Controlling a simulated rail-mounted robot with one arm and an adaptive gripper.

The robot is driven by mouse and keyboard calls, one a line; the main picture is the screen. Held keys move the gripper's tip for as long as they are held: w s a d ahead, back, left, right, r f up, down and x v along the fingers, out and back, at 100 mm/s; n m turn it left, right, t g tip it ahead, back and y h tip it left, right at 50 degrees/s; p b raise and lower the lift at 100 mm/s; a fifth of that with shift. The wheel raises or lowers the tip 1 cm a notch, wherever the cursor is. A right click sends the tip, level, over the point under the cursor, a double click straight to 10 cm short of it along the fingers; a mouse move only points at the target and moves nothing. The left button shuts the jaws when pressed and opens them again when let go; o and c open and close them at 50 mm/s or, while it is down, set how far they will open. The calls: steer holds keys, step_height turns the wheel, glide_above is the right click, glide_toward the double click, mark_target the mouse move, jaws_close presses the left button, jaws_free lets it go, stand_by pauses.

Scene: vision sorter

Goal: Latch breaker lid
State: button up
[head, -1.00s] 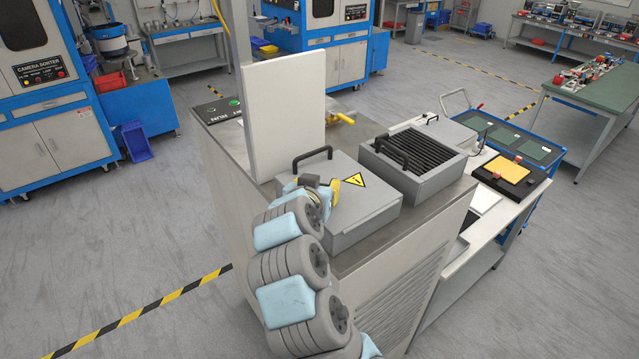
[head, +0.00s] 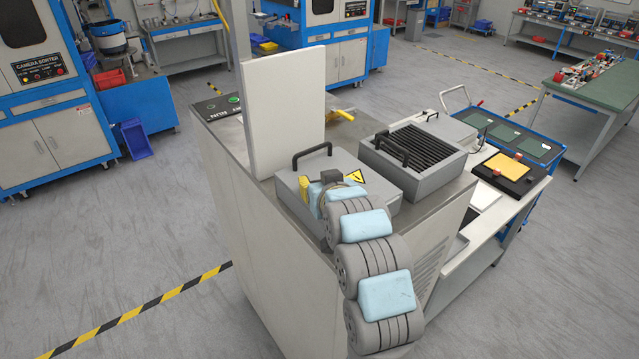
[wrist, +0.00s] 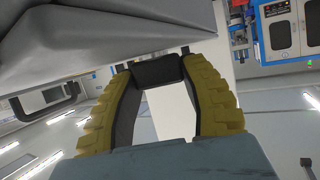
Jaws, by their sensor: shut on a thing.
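The breaker box is a grey metal box with a closed-looking lid (head: 293,178), a black handle (head: 312,158) along its back edge and a yellow warning triangle (head: 356,176) on top. My gripper (head: 306,188) is at the box's left front side, with one yellow finger showing. My wrist hides the front of the box and part of the triangle. In the wrist view, my gripper's two ribbed yellow fingers (wrist: 158,85) close around a small black part (wrist: 158,70), perhaps the latch, below a grey surface. I cannot tell whether it is latched.
A white upright panel (head: 284,115) stands behind and left of the box. A grey box with black slats (head: 425,148) and a handle stands close on the right. A yellow-handled item (head: 341,115) lies behind. The cabinet side (head: 265,235) drops away at the front left.

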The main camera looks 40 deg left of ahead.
steer(key=shift+f, duration=0.15)
stand_by(0.3)
steer(key=o, duration=1.2)
steer(key=shift+s+d+r, duration=0.2)
steer(key=shift+d+r, duration=0.15)
steer(key=v, duration=1)
steer(key=shift+w, duration=0.1)
steer(key=shift+s+d+r, duration=0.2)
steer(key=shift+s+d, duration=0.15)
steer(key=shift+d, duration=0.05)
